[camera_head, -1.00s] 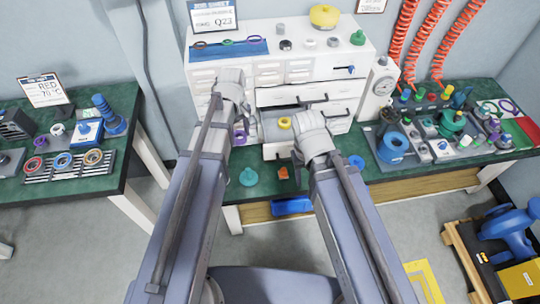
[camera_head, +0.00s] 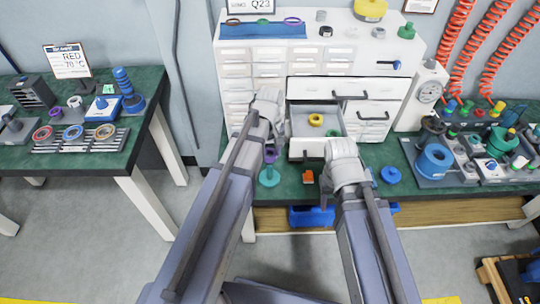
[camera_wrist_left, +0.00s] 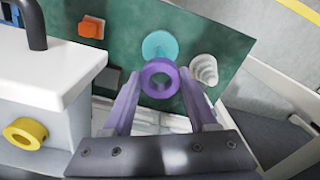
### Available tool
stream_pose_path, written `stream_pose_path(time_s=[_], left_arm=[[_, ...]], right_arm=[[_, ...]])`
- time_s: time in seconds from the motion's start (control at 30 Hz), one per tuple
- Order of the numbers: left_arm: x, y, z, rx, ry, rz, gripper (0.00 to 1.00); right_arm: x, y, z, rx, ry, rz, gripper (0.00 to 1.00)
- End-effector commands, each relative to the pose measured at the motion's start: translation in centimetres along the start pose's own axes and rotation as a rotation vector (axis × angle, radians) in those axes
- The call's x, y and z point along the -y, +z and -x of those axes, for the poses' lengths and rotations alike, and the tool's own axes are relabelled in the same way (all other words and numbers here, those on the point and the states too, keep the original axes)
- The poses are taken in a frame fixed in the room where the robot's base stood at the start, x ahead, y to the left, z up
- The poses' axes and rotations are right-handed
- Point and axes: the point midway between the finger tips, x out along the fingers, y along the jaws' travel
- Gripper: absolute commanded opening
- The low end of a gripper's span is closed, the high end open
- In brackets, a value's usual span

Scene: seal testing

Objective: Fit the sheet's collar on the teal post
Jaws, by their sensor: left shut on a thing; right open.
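My left gripper (camera_head: 270,148) is shut on a purple collar (camera_head: 270,157). My right gripper (camera_head: 326,190) is open and empty near the bench front. A sheet (camera_head: 250,6) reading "Q23" stands on the cabinet, cut off at the top.
An open drawer (camera_head: 305,153) holds a yellow collar (camera_head: 315,119), also seen in the left wrist view (camera_wrist_left: 25,133). An orange block (camera_head: 308,176) and a blue round part (camera_head: 391,175) lie on the bench. A white stepped part (camera_wrist_left: 204,69) stands beside the teal post.

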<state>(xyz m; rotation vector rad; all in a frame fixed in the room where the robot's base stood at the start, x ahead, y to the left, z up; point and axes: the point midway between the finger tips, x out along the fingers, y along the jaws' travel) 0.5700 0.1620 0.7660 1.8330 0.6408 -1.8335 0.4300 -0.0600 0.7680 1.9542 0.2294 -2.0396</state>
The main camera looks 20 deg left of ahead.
Motion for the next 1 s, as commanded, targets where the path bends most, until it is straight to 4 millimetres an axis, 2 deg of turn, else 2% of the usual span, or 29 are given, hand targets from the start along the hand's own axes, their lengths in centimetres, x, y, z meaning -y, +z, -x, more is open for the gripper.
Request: stream_pose_path(time_s=[0.17, 0.37, 0.57, 1.0], left_arm=[[0.0, 0.0, -0.2, 0.0, 0.0, 0.0, 0.0], [0.0, 0.0, -1.5, 0.0, 0.0, 0.001, 0.0], [0.0, 0.0, -1.4, 0.0, 0.0, 0.001, 0.0], [0.0, 0.0, -4.2, 0.0, 0.0, 0.001, 0.0]], right_arm=[[0.0, 0.0, -0.2, 0.0, 0.0, 0.0, 0.5], [0.1, -0.1, -1.5, 0.0, 0.0, 0.0, 0.5], [0.1, -0.1, -1.4, 0.0, 0.0, 0.0, 0.5], [0.4, -0.2, -4.1, 0.0, 0.0, 0.0, 0.5]])
